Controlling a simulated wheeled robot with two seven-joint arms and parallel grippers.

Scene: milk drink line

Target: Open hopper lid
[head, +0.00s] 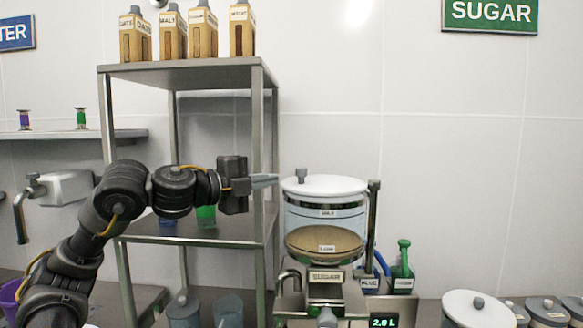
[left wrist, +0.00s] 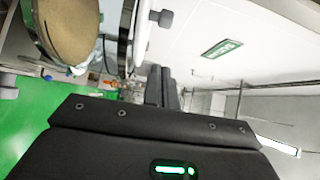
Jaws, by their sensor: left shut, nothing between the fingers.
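The hopper (head: 325,220) is a clear cylinder with brown powder inside, on a metal machine labelled SUGAR. Its white round lid (head: 335,186) lies flat on top, with a grey knob (head: 301,175) at the lid's left edge. My left gripper (head: 272,179) is shut and empty. Its fingertips point right, just left of the knob and at about its height, with a small gap in the picture. In the left wrist view the shut fingers (left wrist: 162,86) show beside the lid (left wrist: 129,35) and its knob (left wrist: 164,18). My right gripper is out of view.
A metal shelf (head: 185,73) with several labelled cartons stands left of the hopper, behind my left arm. A grey post (head: 373,215) rises at the hopper's right, near a green-handled item (head: 403,262). Another white lid (head: 478,307) is at lower right.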

